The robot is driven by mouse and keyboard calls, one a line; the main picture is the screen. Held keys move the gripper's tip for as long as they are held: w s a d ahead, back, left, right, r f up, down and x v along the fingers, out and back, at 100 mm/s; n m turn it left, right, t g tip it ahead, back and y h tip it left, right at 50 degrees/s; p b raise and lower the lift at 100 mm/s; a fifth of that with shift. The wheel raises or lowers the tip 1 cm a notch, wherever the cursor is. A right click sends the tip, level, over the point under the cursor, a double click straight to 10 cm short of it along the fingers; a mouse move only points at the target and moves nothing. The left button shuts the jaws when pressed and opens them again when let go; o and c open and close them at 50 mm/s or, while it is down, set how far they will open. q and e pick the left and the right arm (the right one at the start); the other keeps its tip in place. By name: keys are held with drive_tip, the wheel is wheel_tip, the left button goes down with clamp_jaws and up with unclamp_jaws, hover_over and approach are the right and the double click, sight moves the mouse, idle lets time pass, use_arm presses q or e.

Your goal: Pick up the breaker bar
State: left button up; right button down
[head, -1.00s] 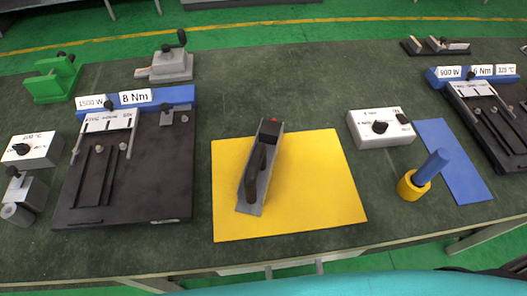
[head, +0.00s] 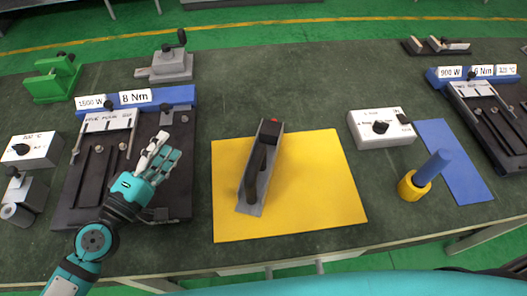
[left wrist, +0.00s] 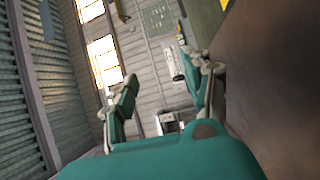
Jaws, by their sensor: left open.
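A long dark tool with a black handle (head: 256,171), which looks like the breaker bar, lies in a grey cradle (head: 250,208) on the yellow mat (head: 325,180). A small red spot shows at its far end. My left gripper (head: 163,150) is open and empty, over the black plate of the left fixture, to the left of the mat and apart from the tool. In the left wrist view my two fingers (left wrist: 156,65) stand spread with nothing between them, and the tool is not seen there. My right gripper is not in view.
The left fixture (head: 75,205) has a blue bar labelled 8 Nm. A white control box (head: 360,128) and a blue rod (head: 432,166) in a yellow base stand right of the mat. The dark bench (head: 310,85) is clear behind the mat.

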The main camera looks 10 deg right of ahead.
sight(259, 148)
use_arm(q)
drive_tip(key=s+d+m+g+h, duration=0.1)
drive_tip(key=s+d, duration=0.1)
drive_tip(key=d, duration=0.1)
drive_tip(key=s+d+f+m+g+h, duration=0.1)
drive_tip(key=s+d+g+h, duration=0.1)
drive_tip(key=s+d, duration=0.1)
drive_tip(key=s+d+m+g+h, duration=0.1)
drive_tip(key=s+d+g, duration=0.1)
drive_tip(key=d, duration=0.3)
drive_tip(key=shift+s+f+h, duration=0.15)
drive_tip(key=shift+s+h, duration=0.15)
drive_tip(key=shift+s, duration=0.3)
drive_tip(key=shift+x, duration=6)
drive_tip(key=shift+f, duration=0.1)
drive_tip(key=shift+a, duration=0.1)
drive_tip(key=shift+c, duration=0.2)
clamp_jaws()
